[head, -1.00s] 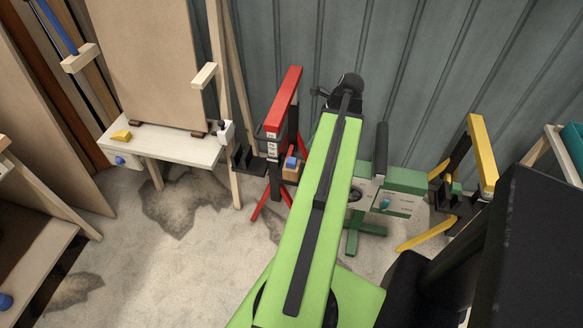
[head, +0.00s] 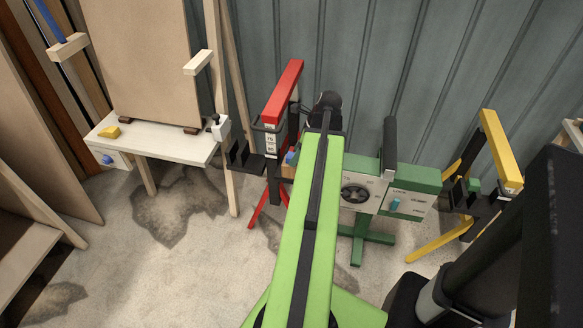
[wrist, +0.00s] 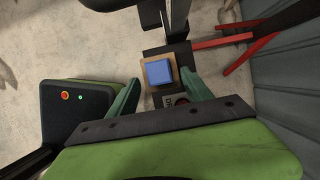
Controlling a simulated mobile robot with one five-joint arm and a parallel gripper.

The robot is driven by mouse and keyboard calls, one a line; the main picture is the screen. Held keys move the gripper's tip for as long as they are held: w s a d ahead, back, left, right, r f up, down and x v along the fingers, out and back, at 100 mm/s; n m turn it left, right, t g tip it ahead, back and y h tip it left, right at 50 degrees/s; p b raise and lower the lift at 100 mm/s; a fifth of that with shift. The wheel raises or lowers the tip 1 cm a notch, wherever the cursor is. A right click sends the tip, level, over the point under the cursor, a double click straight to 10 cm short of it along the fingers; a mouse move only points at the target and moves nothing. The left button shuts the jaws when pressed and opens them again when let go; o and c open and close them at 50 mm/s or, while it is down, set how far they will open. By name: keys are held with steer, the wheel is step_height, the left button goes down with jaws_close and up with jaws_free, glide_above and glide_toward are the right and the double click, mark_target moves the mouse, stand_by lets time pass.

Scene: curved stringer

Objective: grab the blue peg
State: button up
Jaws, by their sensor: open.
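The blue peg (wrist: 159,73) has a square top and sits in a tan wooden block (wrist: 174,85) on a dark mount. In the head view a small part of the blue peg (head: 291,157) shows just left of my green arm, at the red stand (head: 284,95). My gripper (wrist: 160,80) is open in the wrist view, with one green finger on each side of the peg's near end. The fingers look empty, and I cannot tell whether they touch the peg. In the head view my arm hides the fingers.
A green panel (head: 412,178) with a dial and a teal knob stands right of my arm. A yellow stand (head: 500,150) is further right. A white table (head: 160,140) with a yellow wedge is at left. Corrugated wall lies behind.

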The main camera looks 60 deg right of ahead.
steer(key=shift+x, duration=0.8)
steer(key=shift+s+r, duration=0.1)
steer(key=shift+r, duration=0.05)
jaws_close()
steer(key=shift+r, duration=0.1)
step_height(320, 180, up, 18)
steer(key=p, duration=1.8)
